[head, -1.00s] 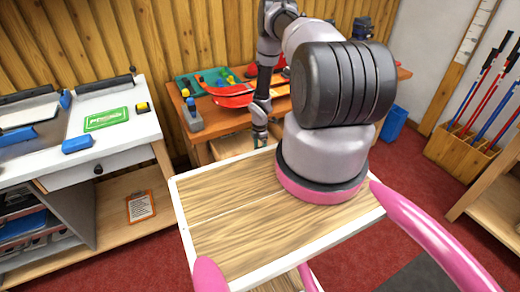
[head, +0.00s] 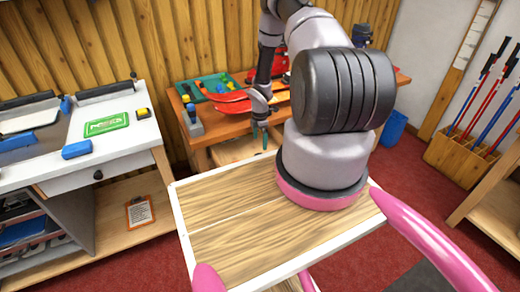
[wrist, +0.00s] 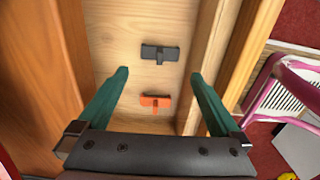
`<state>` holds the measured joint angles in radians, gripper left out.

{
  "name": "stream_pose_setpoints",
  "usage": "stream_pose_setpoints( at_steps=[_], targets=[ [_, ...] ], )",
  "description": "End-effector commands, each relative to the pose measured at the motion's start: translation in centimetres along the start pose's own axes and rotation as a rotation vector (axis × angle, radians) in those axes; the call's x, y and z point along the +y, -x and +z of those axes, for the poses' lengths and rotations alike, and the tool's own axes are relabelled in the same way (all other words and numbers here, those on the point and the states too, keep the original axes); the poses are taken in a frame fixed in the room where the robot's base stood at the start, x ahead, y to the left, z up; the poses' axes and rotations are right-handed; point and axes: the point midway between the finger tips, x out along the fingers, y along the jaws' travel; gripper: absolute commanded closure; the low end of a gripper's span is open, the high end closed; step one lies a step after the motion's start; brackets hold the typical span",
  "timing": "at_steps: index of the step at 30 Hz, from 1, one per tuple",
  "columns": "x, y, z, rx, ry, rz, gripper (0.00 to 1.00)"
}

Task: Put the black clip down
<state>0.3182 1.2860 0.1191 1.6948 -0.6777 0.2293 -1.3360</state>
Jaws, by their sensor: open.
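The black clip (wrist: 160,53) lies flat on the pale wooden floor of an open compartment in the wrist view. It sits beyond my fingertips, between their lines, and nothing grips it. My gripper (wrist: 158,77) is open, with its two green fingers spread wide and empty. In the head view my gripper (head: 260,137) points down in front of the wooden bench, and the clip is too small or hidden to see there.
An orange clip (wrist: 155,101) lies between my fingers, nearer than the black clip. Wooden walls (wrist: 205,65) flank the compartment. In the head view, a green tray (head: 215,87) and a red curved object (head: 222,102) are on the bench (head: 215,126).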

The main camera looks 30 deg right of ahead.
Motion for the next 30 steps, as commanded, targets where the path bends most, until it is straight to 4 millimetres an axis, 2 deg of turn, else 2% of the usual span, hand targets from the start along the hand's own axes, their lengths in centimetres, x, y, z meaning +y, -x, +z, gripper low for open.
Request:
stream_pose_setpoints(
  at_steps=[1, 6, 14, 17, 20, 25, 30],
  targets=[
    [0.1, 0.9, 0.0, 0.0, -0.001, 0.002, 0.0],
    [0.0, 2.5, 0.0, 0.0, 0.001, 0.001, 0.0],
    [0.1, 3.0, 0.0, -0.001, -0.002, 0.001, 0.0],
    [0.8, 4.8, 0.2, -0.012, -0.033, 0.012, 0.0],
    [2.1, 9.1, 0.4, -0.033, -0.112, 0.039, 0.0],
    [4.0, 20.2, 0.3, -0.067, -0.341, 0.111, 0.0],
    [3.6, 31.1, -1.0, -0.065, -0.588, 0.191, 0.0]
  ],
)
